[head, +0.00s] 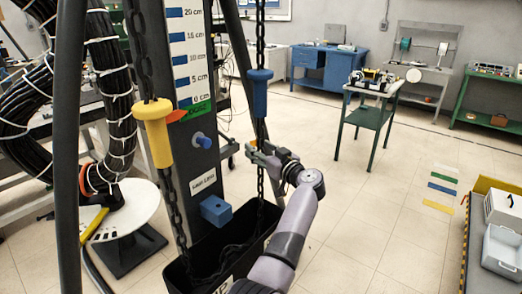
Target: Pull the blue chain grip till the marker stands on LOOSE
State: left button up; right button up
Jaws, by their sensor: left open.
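The blue chain grip (260,92) hangs on a dark chain to the right of the scale post. The yellow chain grip (154,132) hangs on the other chain, lower and to the left. The orange marker (177,115) is at the bottom of the scale (182,60), beside the left end of a green label (199,111) just under 0 cm; the label's lettering is partly hard to read. My left gripper (254,153) is open below the blue grip, near its chain, apart from the grip. Whether the chain is between its fingers is unclear. My right gripper is out of view.
A black bin (205,270) stands under the chains. Dark stand legs (68,130) and a coil of black cable (110,80) are at the left. A blue block (216,210) sticks out low on the post. The floor to the right is mostly clear, before a small green table (370,115).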

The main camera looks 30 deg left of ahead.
pick_arm(q)
jog(key=v, duration=0.7)
jog(key=shift+d, duration=0.3)
